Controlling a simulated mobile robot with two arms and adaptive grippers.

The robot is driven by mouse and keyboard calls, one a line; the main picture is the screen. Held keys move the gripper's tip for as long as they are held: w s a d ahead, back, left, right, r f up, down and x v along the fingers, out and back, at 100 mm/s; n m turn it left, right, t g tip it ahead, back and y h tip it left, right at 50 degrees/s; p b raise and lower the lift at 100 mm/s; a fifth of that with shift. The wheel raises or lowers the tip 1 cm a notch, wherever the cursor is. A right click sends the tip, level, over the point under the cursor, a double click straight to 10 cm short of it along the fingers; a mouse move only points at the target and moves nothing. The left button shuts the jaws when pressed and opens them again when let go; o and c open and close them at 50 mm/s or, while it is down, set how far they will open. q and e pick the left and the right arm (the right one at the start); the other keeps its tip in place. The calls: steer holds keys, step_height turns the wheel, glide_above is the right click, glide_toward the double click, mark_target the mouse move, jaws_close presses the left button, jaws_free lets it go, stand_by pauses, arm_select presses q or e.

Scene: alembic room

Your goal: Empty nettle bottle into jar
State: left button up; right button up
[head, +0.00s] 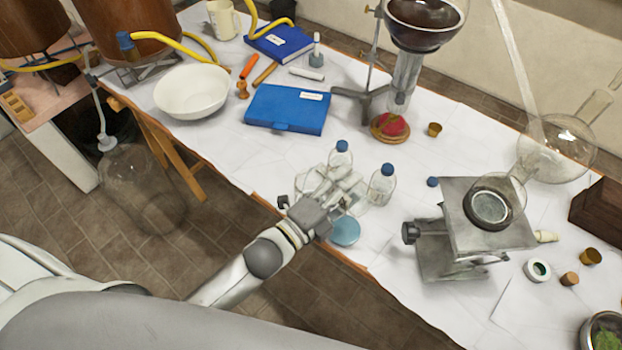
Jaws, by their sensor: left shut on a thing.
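My left gripper (345,183) reaches over the front edge of the table, its fingers shut on a clear glass vessel that they largely hide. I cannot tell whether this is the nettle bottle. Two clear bottles with blue caps stand close by, one behind the fingers (341,157) and one just to their right (382,186). A loose blue cap (432,182) lies further right. A blue round disc (345,231) lies below the gripper by the table edge. A round container with green contents (604,333) is cut off at the bottom right. My right gripper is not in view.
A metal lab jack (470,215) with a glass vessel stands right of the bottles, below a large round flask (556,148). A clamp stand (375,95) rises behind. A blue case (287,108) and white bowl (192,91) lie left. Bare cloth shows between.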

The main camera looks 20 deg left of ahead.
arm_select(q)
steer(key=shift+w+a+r+n+p, duration=0.1)
steer(key=shift+r+n+p, duration=0.35)
steer(key=shift+n+p, duration=0.15)
steer(key=shift+w+a+r+n+p, duration=0.1)
steer(key=shift+r+n+p, duration=0.3)
steer(key=shift+n+p, duration=0.15)
stand_by(1.5)
steer(key=shift+a+r+n+p, duration=0.1)
steer(key=shift+r+n+p, duration=0.15)
steer(key=shift+p, duration=0.1)
steer(key=shift+r+n, duration=0.1)
steer(key=shift+n, duration=0.2)
steer(key=shift+w+a+r+n+p, duration=0.15)
steer(key=shift+a+r+n+p, duration=0.2)
steer(key=shift+n+p, duration=0.35)
steer(key=shift+d, duration=0.1)
steer(key=shift+f, duration=0.1)
